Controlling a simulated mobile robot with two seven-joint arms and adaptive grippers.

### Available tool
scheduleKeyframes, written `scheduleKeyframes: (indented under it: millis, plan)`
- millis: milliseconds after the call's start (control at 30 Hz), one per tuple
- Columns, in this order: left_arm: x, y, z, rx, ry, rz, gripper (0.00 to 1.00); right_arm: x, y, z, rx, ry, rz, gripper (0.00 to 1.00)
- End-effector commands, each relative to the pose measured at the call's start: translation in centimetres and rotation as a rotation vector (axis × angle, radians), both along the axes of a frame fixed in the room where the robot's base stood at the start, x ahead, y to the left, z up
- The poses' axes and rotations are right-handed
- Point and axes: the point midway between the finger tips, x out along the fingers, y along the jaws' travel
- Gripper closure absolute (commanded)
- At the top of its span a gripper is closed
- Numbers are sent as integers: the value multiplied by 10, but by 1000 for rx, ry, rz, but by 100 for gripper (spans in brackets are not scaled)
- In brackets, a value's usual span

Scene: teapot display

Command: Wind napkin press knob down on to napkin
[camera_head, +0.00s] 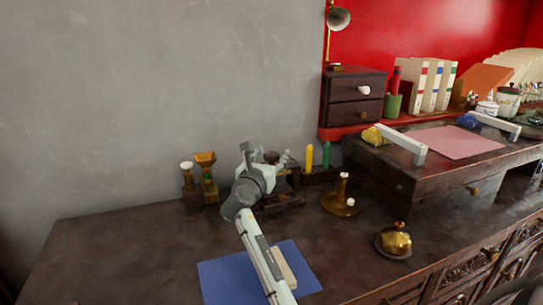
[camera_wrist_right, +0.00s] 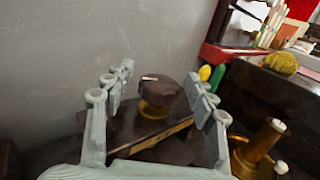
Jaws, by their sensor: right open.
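The napkin press is a dark wooden block at the back of the desk, with a dark round knob (camera_wrist_right: 158,92) on a brass collar. The knob has a pale mark on its top. In the right wrist view the knob sits between the spread fingers of my right gripper (camera_wrist_right: 160,90), with a gap on both sides. The press plate (camera_wrist_right: 140,135) shows below the knob with a light edge. In the head view my right gripper (camera_head: 264,165) covers most of the press (camera_head: 290,201). I cannot make out the napkin. My left gripper is not in view.
A brass grinder (camera_head: 206,175) stands left of the press. Yellow and green candles (camera_head: 326,155) stand behind right. A brass candlestick (camera_head: 341,205) and a bell (camera_head: 394,240) are to the right. A blue mat (camera_head: 222,281) lies in front. The desk's left side is clear.

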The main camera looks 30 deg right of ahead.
Motion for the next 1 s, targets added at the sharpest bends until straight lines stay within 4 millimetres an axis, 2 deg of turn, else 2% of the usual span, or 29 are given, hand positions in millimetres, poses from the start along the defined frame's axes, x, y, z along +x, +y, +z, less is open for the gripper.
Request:
scheduleKeyframes:
  millis: [67, 500, 600, 800, 1000]
  plan:
    - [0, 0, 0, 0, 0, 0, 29, 0, 0, 0, 0, 0, 0, 44]
    - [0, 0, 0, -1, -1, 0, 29, 0, 0, 0, 1, 1, -1, 95]
    - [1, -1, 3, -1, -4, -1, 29, 0, 1, 0, 2, 3, -21, 95]
    - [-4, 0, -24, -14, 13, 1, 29, 1, 1, 1, 3, 5, -152, 95]
    - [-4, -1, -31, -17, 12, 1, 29, -1, 0, -2, 1, 2, -185, 95]
